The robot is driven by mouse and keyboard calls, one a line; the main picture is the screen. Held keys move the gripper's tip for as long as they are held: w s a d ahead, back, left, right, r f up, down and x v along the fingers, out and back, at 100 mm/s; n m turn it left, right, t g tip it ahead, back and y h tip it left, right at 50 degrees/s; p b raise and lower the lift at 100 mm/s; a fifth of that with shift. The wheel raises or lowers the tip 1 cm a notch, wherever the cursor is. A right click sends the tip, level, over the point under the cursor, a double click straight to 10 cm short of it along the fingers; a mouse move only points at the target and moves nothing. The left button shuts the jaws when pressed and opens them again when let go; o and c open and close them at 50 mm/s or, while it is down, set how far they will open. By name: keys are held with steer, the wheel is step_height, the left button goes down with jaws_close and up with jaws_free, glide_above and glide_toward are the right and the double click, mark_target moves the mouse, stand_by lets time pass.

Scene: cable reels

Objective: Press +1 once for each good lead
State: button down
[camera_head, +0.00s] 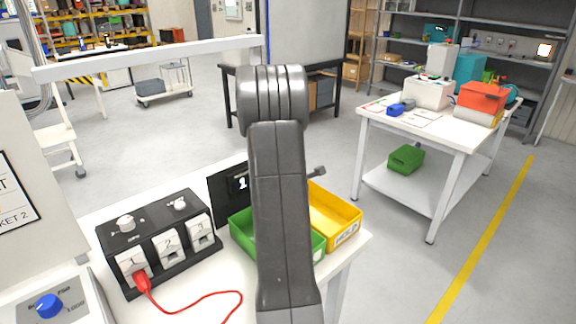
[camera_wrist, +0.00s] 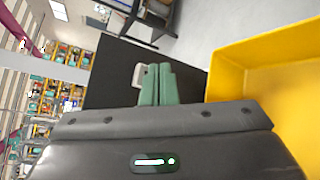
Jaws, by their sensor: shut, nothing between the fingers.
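My gripper (camera_wrist: 157,82) is shut and empty in the wrist view, its green fingertips together in front of a dark panel. A pale square piece (camera_wrist: 138,75) on that panel shows just left of the fingertips; I cannot tell whether they touch it. In the head view my arm hides the gripper and much of the black counter panel (camera_head: 226,184), whose visible digit reads 1. No +1 marking is readable. A black test box (camera_head: 160,240) has sockets numbered 1, 2 and 3. A red lead (camera_head: 142,283) is plugged in at socket 1, its cable lying on the table.
A green bin (camera_head: 241,221) and a labelled yellow bin (camera_head: 349,230) stand at the table's right end; the yellow bin (camera_wrist: 262,57) is close right of my gripper in the wrist view. A device with a blue knob (camera_head: 48,305) is at left. Another white table (camera_head: 455,130) stands further back.

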steer(key=s+d+b, duration=0.2)
steer(key=s+d, duration=0.1)
steer(key=shift+s+d+b, duration=0.25)
steer(key=shift+d+b, duration=0.05)
steer(key=shift+b, duration=0.05)
stand_by(0.3)
steer(key=shift+a, duration=0.1)
stand_by(0.5)
steer(key=s+d, duration=0.2)
steer(key=d, duration=0.1)
steer(key=shift+s+b, duration=0.35)
steer(key=shift+s, duration=0.05)
steer(key=shift+w+a, duration=0.1)
steer(key=shift+a, duration=0.05)
stand_by(0.4)
